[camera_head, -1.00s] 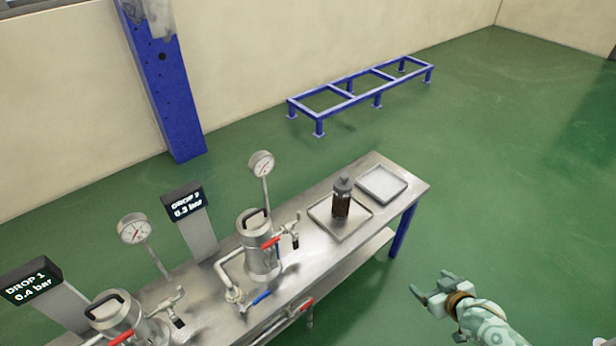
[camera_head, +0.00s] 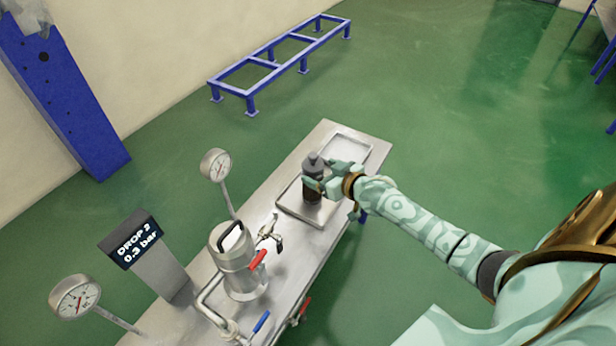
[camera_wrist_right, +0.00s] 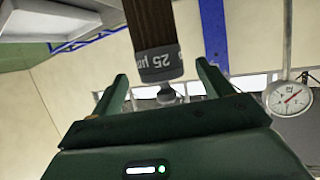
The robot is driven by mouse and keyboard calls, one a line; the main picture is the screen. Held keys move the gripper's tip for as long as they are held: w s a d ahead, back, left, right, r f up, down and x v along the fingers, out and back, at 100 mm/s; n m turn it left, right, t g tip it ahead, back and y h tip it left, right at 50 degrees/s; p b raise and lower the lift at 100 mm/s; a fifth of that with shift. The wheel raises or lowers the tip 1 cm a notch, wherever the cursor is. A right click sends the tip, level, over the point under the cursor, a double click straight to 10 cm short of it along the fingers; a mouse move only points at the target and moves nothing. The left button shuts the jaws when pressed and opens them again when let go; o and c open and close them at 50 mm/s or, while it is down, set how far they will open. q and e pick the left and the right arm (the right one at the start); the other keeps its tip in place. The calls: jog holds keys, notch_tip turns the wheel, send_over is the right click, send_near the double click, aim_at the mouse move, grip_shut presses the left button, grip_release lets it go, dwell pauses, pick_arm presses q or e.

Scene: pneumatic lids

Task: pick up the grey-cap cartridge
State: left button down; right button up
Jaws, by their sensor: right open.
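The grey-cap cartridge (camera_head: 312,193) stands upright in the near shallow tray (camera_head: 290,207) on the steel bench. It has a dark brown body and a grey cap. My right gripper (camera_head: 324,180) is at the cartridge's upper part, reaching in from the right. In the right wrist view the cartridge (camera_wrist_right: 150,25) appears upside down, with "25 µm" on its cap, between the two spread fingers (camera_wrist_right: 163,76). Gaps show on both sides of the cap, so the jaws are open around it. My left gripper is out of view.
A second shallow tray (camera_head: 352,148) lies empty beyond the first. A steel vessel (camera_head: 236,262) with red and blue valve handles stands nearer on the bench, beside a gauge (camera_head: 216,165) and a "DROP 2 0.3 bar" display (camera_head: 133,241). A blue frame (camera_head: 280,60) stands on the floor.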

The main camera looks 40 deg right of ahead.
aim_at(309, 168)
jog(key=shift+w+f, duration=0.35)
jog(key=shift+w, duration=0.3)
jog(key=b+x, duration=0.4)
jog(key=x, duration=0.1)
jog(key=shift+s+f, duration=0.2)
jog(key=shift+f, duration=0.2)
jog(key=shift+w+r, duration=0.1)
jog(key=shift+r, duration=0.2)
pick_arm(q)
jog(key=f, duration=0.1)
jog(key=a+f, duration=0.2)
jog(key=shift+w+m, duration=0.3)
pick_arm(e)
jog(key=c, duration=1.3)
